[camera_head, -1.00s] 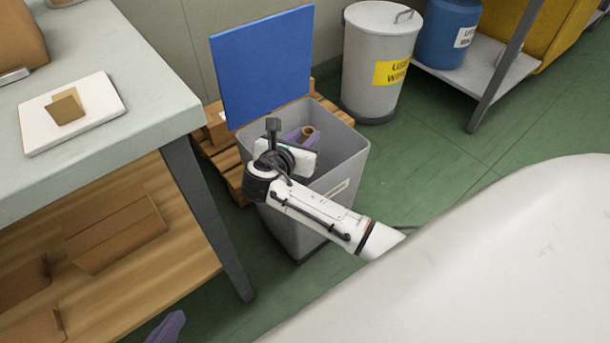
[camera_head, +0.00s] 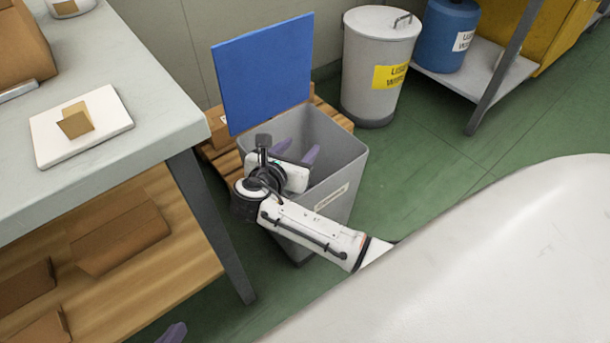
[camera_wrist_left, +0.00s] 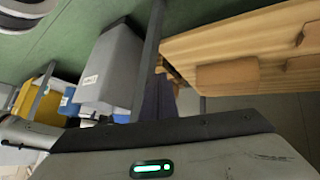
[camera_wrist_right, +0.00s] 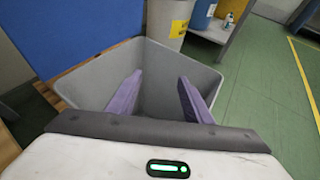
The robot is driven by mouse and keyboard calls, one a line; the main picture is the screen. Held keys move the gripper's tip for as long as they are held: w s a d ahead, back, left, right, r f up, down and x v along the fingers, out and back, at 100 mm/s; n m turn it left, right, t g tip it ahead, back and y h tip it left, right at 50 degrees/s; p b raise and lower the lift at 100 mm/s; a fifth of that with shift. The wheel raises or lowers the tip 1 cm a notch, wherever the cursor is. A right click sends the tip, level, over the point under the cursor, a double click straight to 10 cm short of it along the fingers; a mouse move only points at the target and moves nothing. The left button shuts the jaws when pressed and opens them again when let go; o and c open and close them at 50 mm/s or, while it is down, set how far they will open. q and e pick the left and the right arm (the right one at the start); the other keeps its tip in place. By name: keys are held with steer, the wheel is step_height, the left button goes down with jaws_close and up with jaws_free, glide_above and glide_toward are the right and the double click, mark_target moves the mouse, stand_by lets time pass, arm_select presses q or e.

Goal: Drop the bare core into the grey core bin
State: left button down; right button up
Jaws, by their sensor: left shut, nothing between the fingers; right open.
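The grey core bin (camera_head: 345,180) stands on the floor with its blue lid (camera_head: 262,72) raised at the back; it also fills the right wrist view (camera_wrist_right: 205,72). My right gripper (camera_head: 297,150) is over the bin's mouth, fingers pointing in. In the right wrist view its purple fingers (camera_wrist_right: 160,92) are wide apart with nothing between them. The bare core shows in no current view; the lower inside of the bin is partly hidden by my gripper. My left gripper (camera_head: 172,333) is shut and empty, low at the bottom edge, away from the bin.
A grey table (camera_head: 150,120) with a lower wooden shelf (camera_head: 150,275) stands left of the bin. A wooden pallet (camera_head: 228,168) is behind the bin. A lidded waste can (camera_head: 370,95) and a blue drum (camera_head: 447,35) stand back right. Green floor is free at the right.

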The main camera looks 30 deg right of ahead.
arm_select(q)
steer(key=shift+s+a+f+y+p, duration=0.1)
steer(key=shift+s+a+y+p, duration=0.05)
steer(key=shift+a+p, duration=0.3)
steer(key=shift+s+a+y+p, duration=0.15)
steer(key=shift+a+p, duration=0.15)
steer(key=shift+p, duration=0.2)
arm_select(e)
steer(key=v, duration=0.6)
